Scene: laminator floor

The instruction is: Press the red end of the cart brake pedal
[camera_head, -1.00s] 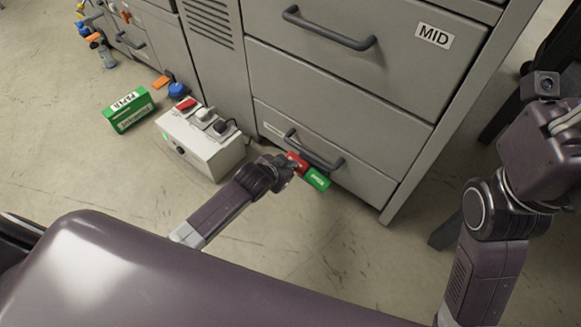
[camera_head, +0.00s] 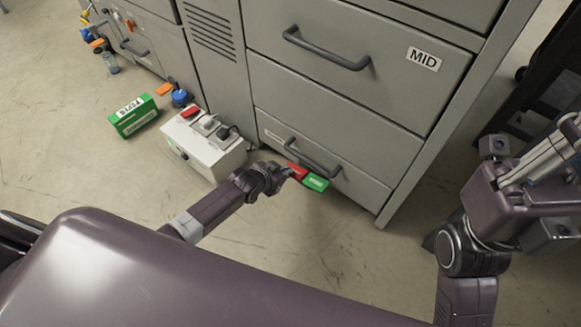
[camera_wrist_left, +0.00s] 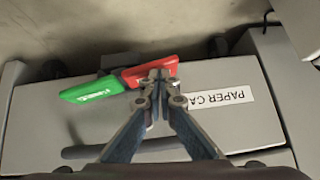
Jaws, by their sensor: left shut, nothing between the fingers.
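The brake pedal is a small bar with a red end (camera_head: 297,171) and a green end (camera_head: 317,183), low at the front of the grey cabinet-like cart (camera_head: 350,190). In the left wrist view the red end (camera_wrist_left: 152,71) lies right of the green end (camera_wrist_left: 92,89). My left gripper (camera_head: 287,172) is shut and empty. Its fingertips (camera_wrist_left: 157,75) overlap the red end in the wrist view; I cannot tell whether they touch it. My right arm (camera_head: 500,205) is at the right; its fingers cannot be made out.
A white box with switches (camera_head: 205,150) stands left of my left gripper. A green box (camera_head: 133,115) lies on the floor farther left. A drawer handle (camera_head: 312,158) is just above the pedal. A "PAPER CA" label (camera_wrist_left: 222,97) shows beside the fingers. Floor in front is clear.

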